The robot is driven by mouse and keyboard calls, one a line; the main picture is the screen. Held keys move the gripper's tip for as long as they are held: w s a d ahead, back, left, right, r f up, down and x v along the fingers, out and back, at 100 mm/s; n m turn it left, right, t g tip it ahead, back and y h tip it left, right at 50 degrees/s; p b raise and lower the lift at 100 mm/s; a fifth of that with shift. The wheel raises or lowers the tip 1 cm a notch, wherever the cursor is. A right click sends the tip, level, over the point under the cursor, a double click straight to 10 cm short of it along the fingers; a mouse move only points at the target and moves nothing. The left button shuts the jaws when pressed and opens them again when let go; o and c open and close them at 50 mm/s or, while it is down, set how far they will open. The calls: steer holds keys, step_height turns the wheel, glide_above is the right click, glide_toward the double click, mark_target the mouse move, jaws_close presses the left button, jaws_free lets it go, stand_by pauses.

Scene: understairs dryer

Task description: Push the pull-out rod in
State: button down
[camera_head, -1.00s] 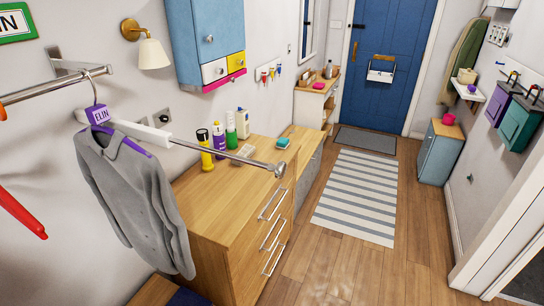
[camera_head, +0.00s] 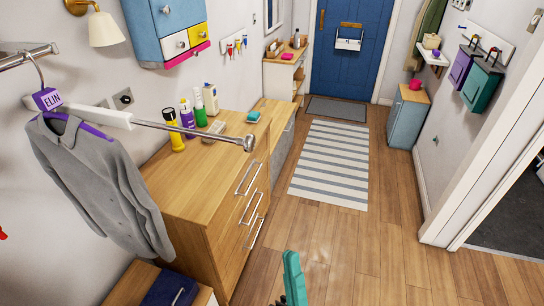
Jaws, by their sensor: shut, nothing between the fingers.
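The pull-out rod (camera_head: 190,131) is a thin chrome bar with a round knob (camera_head: 249,143) at its end. It sticks out of a white housing (camera_head: 98,115) on the left wall and reaches over the wooden dresser top. A grey shirt (camera_head: 88,185) hangs beside the housing on a purple hanger tagged "ELIN". My gripper (camera_head: 292,262) shows as a teal finger at the bottom edge, below and right of the knob, apart from it. It is shut and empty; most of it is out of frame.
The wooden floor and striped rug (camera_head: 333,160) to the right are clear. An open doorway is at far right.

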steer(key=w+d+r+n+g+y, duration=0.15)
steer(key=r+n+g+y, duration=0.45)
steer(key=n+g+y, duration=0.7)
steer(key=w+d+r+n+g+y, duration=0.1)
steer(key=w+r+n+g+y, duration=0.4)
steer(key=n, duration=1.2)
steer(key=n+g+h, duration=0.4)
steer(key=n+h, duration=0.2)
steer(key=h, duration=0.1)
glide_toward(253, 145)
steer(key=x, duration=0.6)
steer(key=shift+w+a, duration=0.1)
steer(key=shift+w, duration=0.05)
steer(key=shift+a, duration=0.25)
